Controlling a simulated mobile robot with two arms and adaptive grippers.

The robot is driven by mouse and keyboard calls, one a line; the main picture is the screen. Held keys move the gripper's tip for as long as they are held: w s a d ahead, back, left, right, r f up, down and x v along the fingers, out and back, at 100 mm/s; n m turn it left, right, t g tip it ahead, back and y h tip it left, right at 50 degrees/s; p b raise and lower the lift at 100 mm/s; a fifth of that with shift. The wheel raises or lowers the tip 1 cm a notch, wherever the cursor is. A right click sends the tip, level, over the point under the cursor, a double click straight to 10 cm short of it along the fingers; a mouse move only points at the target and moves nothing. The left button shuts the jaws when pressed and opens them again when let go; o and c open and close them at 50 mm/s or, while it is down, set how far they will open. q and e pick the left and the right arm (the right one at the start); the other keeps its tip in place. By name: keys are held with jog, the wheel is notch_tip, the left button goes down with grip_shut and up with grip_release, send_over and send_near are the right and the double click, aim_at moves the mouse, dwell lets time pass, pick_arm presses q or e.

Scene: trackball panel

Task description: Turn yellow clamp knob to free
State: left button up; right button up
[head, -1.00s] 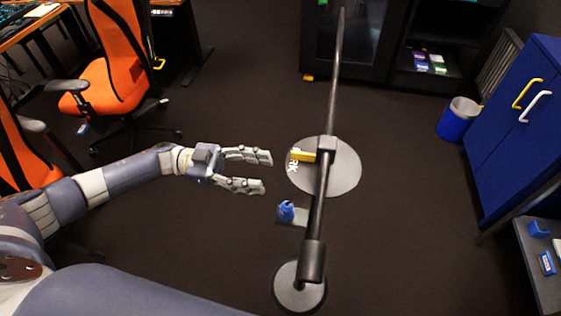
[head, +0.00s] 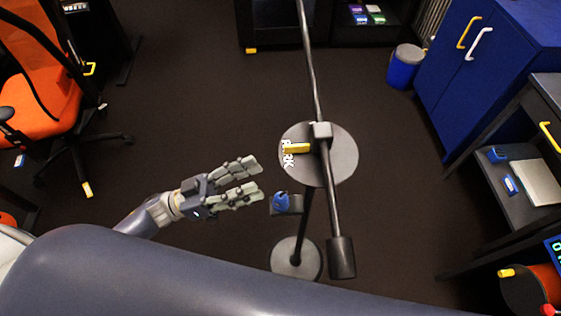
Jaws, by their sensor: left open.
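The yellow clamp knob (head: 297,148) is a short bar on a grey round disc (head: 343,165), next to the white letters "PARK", which it partly covers. A dark pole (head: 312,75) passes over the disc through a grey block (head: 322,131). A blue knob (head: 281,200) sits on a small plate just below the disc. My left gripper (head: 258,178) is open and empty, to the left of the disc and blue knob, apart from both. My right gripper is not in view.
The stand has a round base (head: 296,259) on the dark floor. A blue cabinet (head: 470,80), a blue bin (head: 404,66) and a shelf (head: 515,190) are at the right. The floor around the stand is clear.

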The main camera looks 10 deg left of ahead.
pick_arm(q)
jog(key=p+x, duration=0.1)
jog(key=x, duration=0.6)
jog(key=shift+d+p, duration=0.3)
jog(key=shift+p, duration=0.05)
jog(key=shift+w+r, duration=0.15)
jog(key=shift+c, duration=0.6)
jog(key=c, duration=0.9)
jog(key=shift+c, duration=0.3)
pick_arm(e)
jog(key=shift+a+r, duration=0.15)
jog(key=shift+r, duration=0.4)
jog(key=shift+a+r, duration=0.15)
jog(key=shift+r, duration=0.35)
